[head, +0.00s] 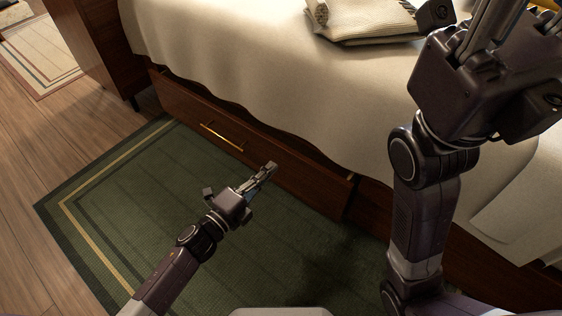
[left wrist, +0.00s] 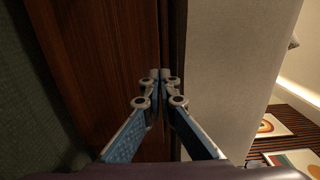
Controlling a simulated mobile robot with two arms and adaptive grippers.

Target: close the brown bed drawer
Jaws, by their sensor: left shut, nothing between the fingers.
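The brown bed drawer (head: 285,168) is in the bed's base, under the overhanging cover. Its front stands out from the base, and a dark gap shows along its top edge toward the right end. A brass handle (head: 221,137) is on its front. My left gripper (head: 271,167) is shut and empty, right of the handle, close to the drawer front; I cannot tell whether it touches. In the left wrist view the shut fingertips (left wrist: 161,74) are over the brown wood (left wrist: 95,50) near its edge. My right gripper (head: 490,25) is raised over the bed, partly cut off.
A pale cover (head: 240,50) hangs over the bed's side. A folded blanket (head: 365,22) lies on top. A green rug (head: 130,190) covers the floor before the drawer. A brown cabinet (head: 95,45) stands at the upper left. The rug's left part is clear.

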